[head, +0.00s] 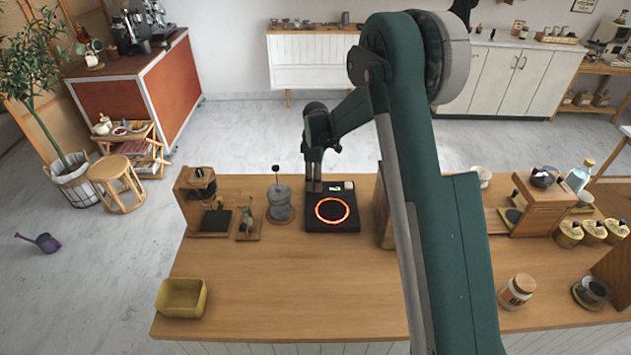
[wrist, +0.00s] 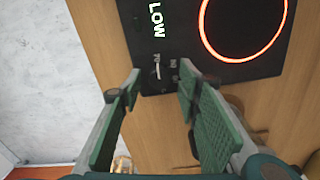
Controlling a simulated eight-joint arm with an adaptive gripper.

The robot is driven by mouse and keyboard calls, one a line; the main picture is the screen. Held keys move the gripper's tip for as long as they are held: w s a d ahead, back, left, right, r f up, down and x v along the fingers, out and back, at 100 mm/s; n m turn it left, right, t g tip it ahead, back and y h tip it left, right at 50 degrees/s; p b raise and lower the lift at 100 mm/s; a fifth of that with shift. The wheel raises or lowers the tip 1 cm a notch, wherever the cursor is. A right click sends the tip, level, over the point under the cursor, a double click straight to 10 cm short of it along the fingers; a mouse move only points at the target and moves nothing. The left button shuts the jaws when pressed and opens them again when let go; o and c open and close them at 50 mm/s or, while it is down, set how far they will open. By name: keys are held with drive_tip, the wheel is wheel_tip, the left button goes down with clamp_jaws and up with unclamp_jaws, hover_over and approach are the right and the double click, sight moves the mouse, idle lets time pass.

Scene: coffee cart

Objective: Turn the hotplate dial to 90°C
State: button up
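The black hotplate (head: 345,225) stands at the back of the wooden counter, its round ring glowing orange-red. In the wrist view the hotplate (wrist: 185,45) shows part of the ring and a lit display (wrist: 156,19) reading "LOW". A small dark dial (wrist: 157,73) with a pale pointer line sits near the hotplate's edge, with small white marks beside it that I cannot read fully. My gripper (wrist: 157,87) is open and empty, its green-padded fingers on either side of the dial in the picture. I cannot tell the height gap. In the head view my gripper (head: 313,185) hides the dial.
A grey grinder-like jar (head: 280,204) and a wooden stand (head: 204,205) are left of the hotplate. A wooden box side (head: 383,212) stands close to its right. A yellow bin (head: 182,298) is at the front left. The counter's middle (head: 290,270) is clear.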

drive_tip(key=shift+f, duration=0.1)
drive_tip(key=shift+c, duration=0.5)
drive_tip(key=c, duration=0.8)
drive_tip(key=shift+m+b, duration=0.3)
drive_tip(key=shift+m, duration=0.1)
drive_tip(key=m+b, duration=0.3)
drive_tip(key=m, duration=0.2)
drive_tip(key=shift+f, duration=0.1)
drive_tip(key=m+b, duration=0.2)
drive_tip(key=m, duration=0.3)
drive_tip(key=m+b, duration=0.2)
drive_tip(key=m, duration=0.4)
drive_tip(key=shift+m, duration=0.4)
drive_tip(key=m+b, duration=0.1)
drive_tip(key=m, duration=0.5)
drive_tip(key=shift+d, duration=0.1)
